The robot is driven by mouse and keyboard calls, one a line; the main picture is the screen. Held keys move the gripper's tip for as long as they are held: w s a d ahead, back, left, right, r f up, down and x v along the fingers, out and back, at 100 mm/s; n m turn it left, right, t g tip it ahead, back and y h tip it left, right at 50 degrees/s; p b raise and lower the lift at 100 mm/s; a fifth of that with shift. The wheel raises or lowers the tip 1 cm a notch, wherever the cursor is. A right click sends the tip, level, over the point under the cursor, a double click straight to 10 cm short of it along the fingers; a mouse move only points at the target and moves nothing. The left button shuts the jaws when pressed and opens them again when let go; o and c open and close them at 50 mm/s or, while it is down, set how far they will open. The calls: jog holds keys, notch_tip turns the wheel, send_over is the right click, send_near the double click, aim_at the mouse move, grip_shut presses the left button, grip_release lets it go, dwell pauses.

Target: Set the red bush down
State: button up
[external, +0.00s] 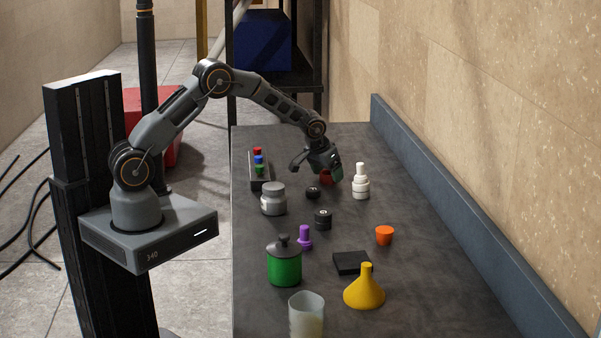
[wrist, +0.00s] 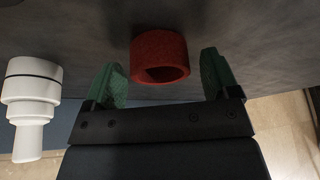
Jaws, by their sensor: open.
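The red bush (external: 326,178) is a short, thick-walled ring at the far part of the dark bench, partly hidden by my gripper in the external view. In the wrist view the red bush (wrist: 160,55) lies between the green fingertips, with a visible gap on each side. My gripper (external: 322,170) is open and low over the bench around the bush; its fingers also show in the wrist view (wrist: 164,80). The bush appears to stand on the bench top, though its contact is partly hidden.
A white stepped part (external: 360,183) stands close right of my gripper. Black weights (external: 313,192) and (external: 323,220), a grey jar (external: 273,199) and a rack (external: 260,172) with coloured pieces are left or nearer. An orange cup (external: 384,235) and yellow funnel (external: 364,290) stand nearer.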

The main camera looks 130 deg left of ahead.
jog(key=shift+r, duration=0.25)
jog(key=w+b+v, duration=0.1)
jog(key=v, duration=1.1)
jog(key=w+d+r+m+t+h, duration=0.1)
jog(key=w+d+r+m, duration=0.2)
jog(key=d, duration=0.7)
jog(key=w+d+r+m+t, duration=0.15)
jog(key=w+d, duration=0.25)
jog(key=d, duration=0.5)
jog(key=w+d+r+m+h, duration=0.15)
jog(key=w+d+m, duration=0.25)
jog(key=d, duration=0.6)
jog(key=s+d+m+h, duration=0.1)
jog(key=s+d+m, duration=0.3)
jog(key=d, duration=0.7)
jog(key=s+d+f+m+h, duration=0.1)
jog(key=s+d+m, duration=0.2)
jog(key=s+d, duration=0.3)
jog(key=d, duration=0.4)
jog(key=shift+d+f+m+t, duration=0.15)
jog(key=shift+d+m+t, duration=0.2)
jog(key=shift+d, duration=0.05)
